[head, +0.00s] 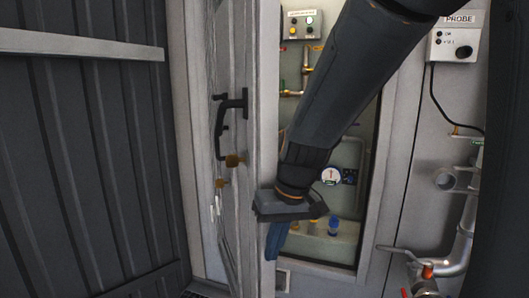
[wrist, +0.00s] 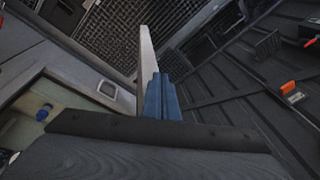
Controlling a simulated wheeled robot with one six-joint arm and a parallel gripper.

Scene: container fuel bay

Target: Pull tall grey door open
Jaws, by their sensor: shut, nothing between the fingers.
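The tall grey door (head: 243,60) stands partly open in the head view, its narrow free edge turned toward me. A black handle (head: 228,122) and a brass knob (head: 235,160) are on its left face. My gripper (head: 276,242) has blue fingers pointing down, shut and empty. It is just right of the door's edge, on the inner side. In the wrist view the blue fingers (wrist: 161,97) appear right beside the door's pale edge (wrist: 147,52). I cannot tell whether they touch it. My arm covers part of the opening.
Behind the opening are a control box (head: 302,24), a gauge (head: 331,175) and pipes. A probe box (head: 456,44) and pipework with an orange-marked valve (head: 427,271) are at the right. A dark corrugated wall (head: 80,150) stands at the left, with a gap between it and the door.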

